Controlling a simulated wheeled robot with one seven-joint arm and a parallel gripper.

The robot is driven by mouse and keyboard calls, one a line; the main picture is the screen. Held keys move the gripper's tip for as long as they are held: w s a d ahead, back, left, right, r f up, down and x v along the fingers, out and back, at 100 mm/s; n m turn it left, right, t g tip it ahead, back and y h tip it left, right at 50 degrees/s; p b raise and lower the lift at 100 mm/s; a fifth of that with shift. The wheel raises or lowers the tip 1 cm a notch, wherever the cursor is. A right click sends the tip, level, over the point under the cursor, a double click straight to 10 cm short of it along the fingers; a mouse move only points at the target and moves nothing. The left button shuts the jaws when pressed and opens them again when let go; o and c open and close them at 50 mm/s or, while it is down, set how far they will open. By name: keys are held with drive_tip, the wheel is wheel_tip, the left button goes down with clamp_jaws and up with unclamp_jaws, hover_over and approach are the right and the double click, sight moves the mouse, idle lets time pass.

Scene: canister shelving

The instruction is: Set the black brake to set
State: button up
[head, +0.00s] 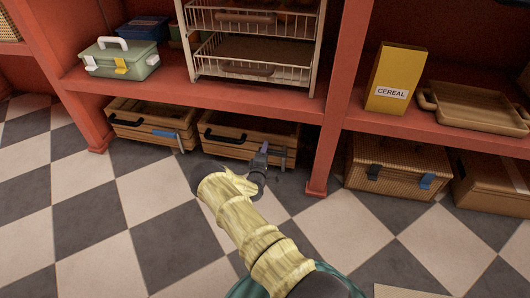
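Two low wooden crates stand on the floor under the shelf, the left crate (150,113) and the right crate (262,128). Each has a black curved handle on its front, the left handle (127,121) and the right handle (208,134). The left crate has a blue lever (165,133) near its right corner. My gripper (262,158) is right at the front of the right crate, near its right side, and covers part of it. I cannot make out a separate black brake lever there, nor whether the fingers touch anything or are apart.
A wicker basket (398,168) with one black and one blue clasp stands right of the red shelf post (336,95). A cardboard box (495,183) is beside it. A cereal box (396,78) and wooden tray (475,106) are on the shelf. The checkered floor (110,215) at left is clear.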

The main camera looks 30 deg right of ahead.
drive_tip(key=p+v, duration=0.8)
drive_tip(key=v, duration=0.9)
drive_tip(key=shift+s, duration=0.2)
drive_tip(key=shift+r, duration=0.15)
